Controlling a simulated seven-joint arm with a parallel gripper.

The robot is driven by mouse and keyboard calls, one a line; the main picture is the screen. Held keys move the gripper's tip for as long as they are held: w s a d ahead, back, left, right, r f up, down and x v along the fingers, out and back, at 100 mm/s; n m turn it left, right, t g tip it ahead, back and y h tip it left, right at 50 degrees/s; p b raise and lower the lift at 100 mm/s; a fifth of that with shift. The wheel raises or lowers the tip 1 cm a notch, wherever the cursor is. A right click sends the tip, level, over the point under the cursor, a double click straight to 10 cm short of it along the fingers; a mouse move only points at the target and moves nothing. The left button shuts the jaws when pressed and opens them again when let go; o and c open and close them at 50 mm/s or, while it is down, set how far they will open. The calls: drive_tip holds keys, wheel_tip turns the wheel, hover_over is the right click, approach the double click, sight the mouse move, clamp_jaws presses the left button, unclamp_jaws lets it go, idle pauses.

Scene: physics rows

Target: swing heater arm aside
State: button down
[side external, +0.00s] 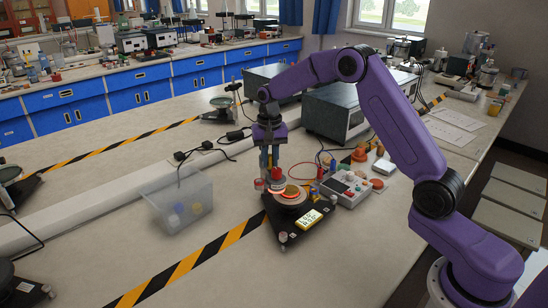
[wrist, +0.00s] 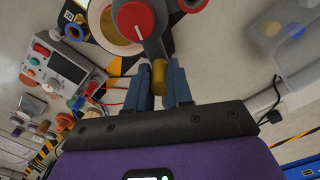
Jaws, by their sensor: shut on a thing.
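My gripper (side external: 269,163) is low over the left side of a black-based apparatus (side external: 288,233) with a lit yellow display (side external: 310,219) and a round plate (side external: 291,196). In the wrist view, the blue-grey fingers of my gripper (wrist: 161,82) are closed on a brass-coloured handle (wrist: 158,74) at the end of the grey heater arm (wrist: 154,45). A red dial (wrist: 131,20) sits on that arm. The pale round plate is partly hidden behind the arm in the wrist view. In the side view, my fingers hide most of the handle, and a glowing orange-red ring shows over the plate.
A clear plastic bin (side external: 178,203) with several small items stands to the left. A grey control box (side external: 346,188) with knobs and wires is close on the right. Large grey instruments (side external: 347,110) stand behind. The bench in front is mostly clear, crossed by striped tape (side external: 205,257).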

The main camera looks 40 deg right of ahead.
drive_tip(key=shift+w+a+r+m, duration=0.1)
drive_tip(key=shift+w+a+m, duration=0.5)
drive_tip(key=shift+m, duration=1.05)
drive_tip(key=shift+w+a+f+m, duration=0.1)
drive_tip(key=shift+w+a+m, duration=0.45)
drive_tip(key=shift+m, duration=1.05)
drive_tip(key=shift+w+a+r+m, duration=0.1)
drive_tip(key=shift+w+a+m, duration=0.5)
drive_tip(key=shift+m, duration=1.05)
drive_tip(key=shift+w+d, duration=0.2)
drive_tip(key=c, duration=1)
unclamp_jaws()
drive_tip(key=shift+r, duration=0.1)
wheel_tip(320, 180, up, 17)
drive_tip(key=shift+r, duration=0.1)
drive_tip(key=shift+a, duration=0.1)
